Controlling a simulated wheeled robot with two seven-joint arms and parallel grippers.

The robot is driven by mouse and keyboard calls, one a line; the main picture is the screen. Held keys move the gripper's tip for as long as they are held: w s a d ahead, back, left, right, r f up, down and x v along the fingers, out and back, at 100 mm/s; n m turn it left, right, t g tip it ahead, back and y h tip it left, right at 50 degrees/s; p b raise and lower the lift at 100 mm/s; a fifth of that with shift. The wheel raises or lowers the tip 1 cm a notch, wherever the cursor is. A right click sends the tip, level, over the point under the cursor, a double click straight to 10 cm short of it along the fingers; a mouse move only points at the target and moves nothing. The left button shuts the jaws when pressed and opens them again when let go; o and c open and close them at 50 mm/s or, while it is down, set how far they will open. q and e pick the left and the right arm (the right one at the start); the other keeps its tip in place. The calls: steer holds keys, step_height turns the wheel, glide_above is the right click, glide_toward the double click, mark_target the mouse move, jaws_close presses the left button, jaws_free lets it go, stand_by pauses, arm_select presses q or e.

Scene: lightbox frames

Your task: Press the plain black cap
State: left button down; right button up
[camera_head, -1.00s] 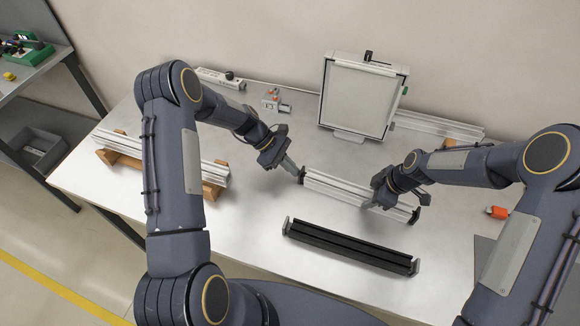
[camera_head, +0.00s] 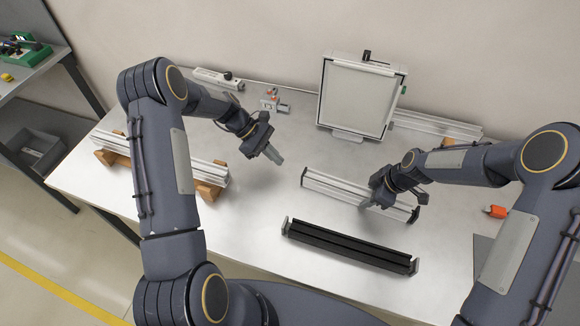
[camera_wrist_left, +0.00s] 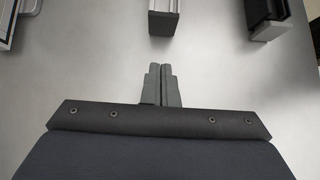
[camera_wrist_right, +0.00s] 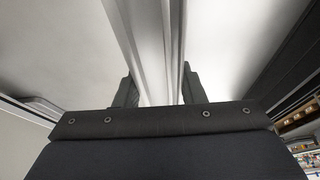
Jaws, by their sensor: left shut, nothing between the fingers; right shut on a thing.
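A silver aluminium profile (camera_head: 340,186) lies on the table. A dark cap (camera_head: 304,174) is on its left end and a black cap (camera_head: 415,214) on its right end. In the left wrist view the near end of this profile (camera_wrist_left: 172,8) shows a dark cap (camera_wrist_left: 160,24); how fully it is seated cannot be told. My left gripper (camera_head: 276,158) is shut and empty, apart from that end, to its upper left; its closed fingertips (camera_wrist_left: 160,68) show in the wrist view. My right gripper (camera_head: 376,204) is shut on the profile near its right end; the wrist view shows its fingers (camera_wrist_right: 160,88) either side.
A black profile (camera_head: 345,245) with grey end pieces lies in front. A framed light panel (camera_head: 358,95) stands behind. More silver profiles rest on wooden blocks (camera_head: 208,190) at left. An orange item (camera_head: 496,212) lies at right. The table around my left gripper is clear.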

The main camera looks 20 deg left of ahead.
steer(key=shift+d, duration=0.1)
arm_select(q)
steer(key=v, duration=0.6)
arm_select(e)
steer(key=o, duration=1.2)
